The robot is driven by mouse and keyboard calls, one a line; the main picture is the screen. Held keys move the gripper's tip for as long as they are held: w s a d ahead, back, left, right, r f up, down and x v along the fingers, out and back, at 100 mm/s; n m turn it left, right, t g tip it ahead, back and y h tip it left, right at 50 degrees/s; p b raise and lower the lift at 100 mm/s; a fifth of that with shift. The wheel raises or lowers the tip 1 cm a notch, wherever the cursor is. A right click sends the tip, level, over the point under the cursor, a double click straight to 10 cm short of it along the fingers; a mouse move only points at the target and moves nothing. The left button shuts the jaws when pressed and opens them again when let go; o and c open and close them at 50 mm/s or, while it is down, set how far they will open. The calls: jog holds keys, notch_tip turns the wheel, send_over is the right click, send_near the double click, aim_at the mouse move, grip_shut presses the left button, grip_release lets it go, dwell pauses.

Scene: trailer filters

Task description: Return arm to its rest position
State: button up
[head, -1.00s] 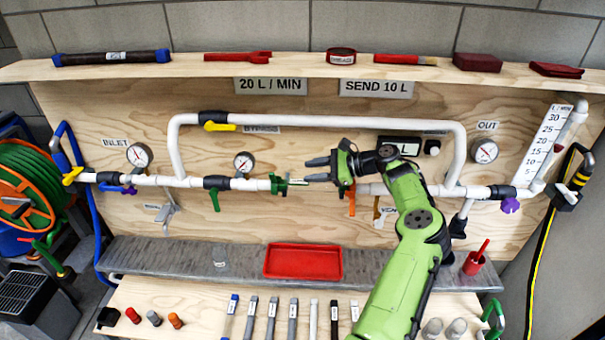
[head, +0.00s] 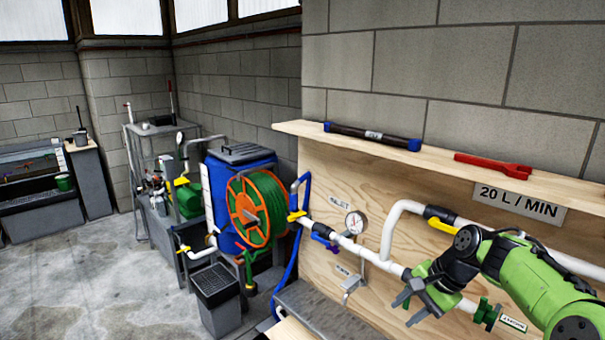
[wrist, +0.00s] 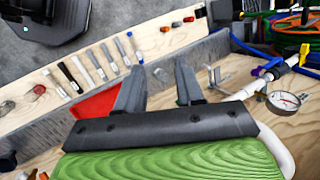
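My green arm reaches in from the lower right of the head view, in front of the plywood pipe panel (head: 345,200). My gripper (head: 403,303) is at its end, near the white pipe and left of a green valve handle (head: 487,313). In the wrist view my gripper (wrist: 158,82) shows two grey fingers spread apart with nothing between them. Beyond the fingers lie the panel and the grey shelf. The gripper appears clear of the pipe, though the exact gap cannot be told.
A pressure gauge (head: 355,222) and a yellow-handled valve (head: 440,214) are on the pipes nearby. A red tray (wrist: 98,104) and a row of filter tools lie below. Left are a green hose reel (head: 262,208), a blue barrel (head: 225,240) and open concrete floor (head: 90,290).

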jog(key=s+a+r+n+h+b, duration=0.1)
jog(key=s+a+r+n+h, duration=0.1)
jog(key=s+a+n, duration=0.45)
jog(key=s+a+r+n+h, duration=0.1)
jog(key=s+a+r+h, duration=0.2)
jog(key=s, duration=0.6)
jog(key=s+a+f+n+t, duration=0.1)
jog(key=s+n, duration=0.1)
jog(key=s, duration=0.4)
jog(key=s+a+f+n+t, duration=0.1)
jog(key=s+n, duration=0.1)
jog(key=s, duration=0.4)
jog(key=shift+f+t+y+b, duration=0.3)
jog(key=shift+f+b, duration=0.05)
jog(key=shift+b, duration=0.05)
jog(key=shift+d, duration=0.1)
